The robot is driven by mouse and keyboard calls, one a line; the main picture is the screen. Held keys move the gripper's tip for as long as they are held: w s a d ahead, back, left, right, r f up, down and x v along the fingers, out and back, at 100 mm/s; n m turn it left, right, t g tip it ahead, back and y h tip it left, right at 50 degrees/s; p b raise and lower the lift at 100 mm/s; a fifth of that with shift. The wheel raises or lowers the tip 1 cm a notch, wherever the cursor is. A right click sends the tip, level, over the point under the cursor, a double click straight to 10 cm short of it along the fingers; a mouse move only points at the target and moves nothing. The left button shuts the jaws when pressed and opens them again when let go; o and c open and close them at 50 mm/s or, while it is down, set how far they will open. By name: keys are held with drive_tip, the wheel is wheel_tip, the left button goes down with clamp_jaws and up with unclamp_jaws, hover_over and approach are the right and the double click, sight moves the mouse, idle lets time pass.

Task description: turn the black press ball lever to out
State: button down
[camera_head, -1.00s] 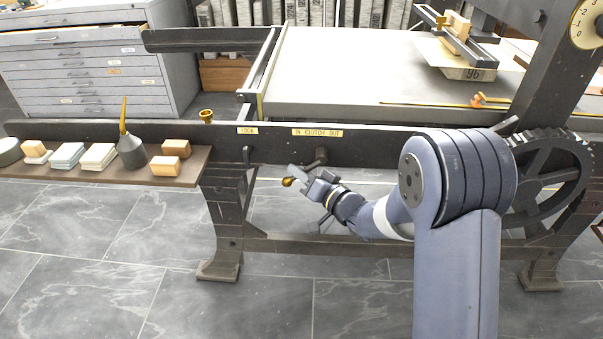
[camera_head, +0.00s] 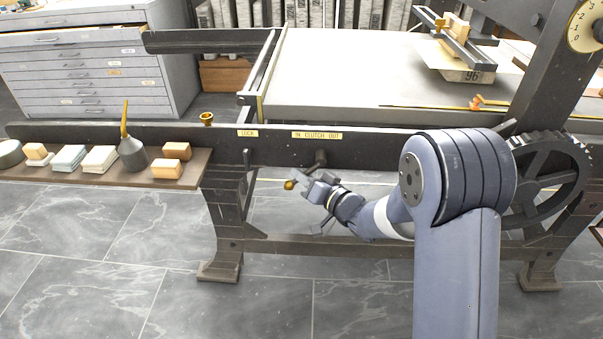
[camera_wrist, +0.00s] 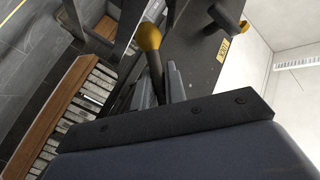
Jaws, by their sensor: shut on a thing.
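The ball lever has a brass ball (camera_head: 289,185) and a dark shaft, and hangs on the front of the black press rail (camera_head: 400,150), below the "IN CLUTCH OUT" label (camera_head: 317,135). The ball lies lower left of the pivot (camera_head: 321,157), left of the label's middle. My gripper (camera_head: 300,181) is shut on the lever, with the ball sticking out past the fingertips. In the wrist view the brass ball (camera_wrist: 148,37) and dark shaft (camera_wrist: 155,68) show between the fingers (camera_wrist: 160,84). My gripper hides much of the shaft in the head view.
A "LOCK" label (camera_head: 248,133) and a brass cup-shaped piece (camera_head: 206,118) are on the rail to the left. A side shelf (camera_head: 120,177) holds blocks and an oil can (camera_head: 131,150). A toothed wheel (camera_head: 550,180) stands right of my arm. The floor in front is clear.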

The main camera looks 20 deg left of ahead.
drive_tip(key=shift+w+d+f+n+g+h+p, duration=0.25)
drive_tip(key=shift+d+n+h+p, duration=0.5)
drive_tip(key=shift+h+p, duration=0.6)
drive_tip(key=shift+w+d+f+n+g+h+p, duration=0.25)
drive_tip(key=shift+d+n+h+p, duration=0.5)
drive_tip(key=shift+p, duration=0.95)
drive_tip(key=shift+w+d+f+n+g+h+p, duration=0.1)
drive_tip(key=shift+d+f+n+h+p, duration=0.25)
drive_tip(key=shift+d+n+h+p, duration=0.75)
drive_tip(key=shift+a+p, duration=0.45)
drive_tip(key=c, duration=1.5)
unclamp_jaws()
drive_tip(key=shift+o, duration=0.2)
drive_tip(key=p+v, duration=0.3)
drive_tip(key=v, duration=0.7)
drive_tip(key=shift+s+d+r, duration=0.15)
drive_tip(key=shift+s+r, duration=0.1)
drive_tip(key=shift+s, duration=0.05)
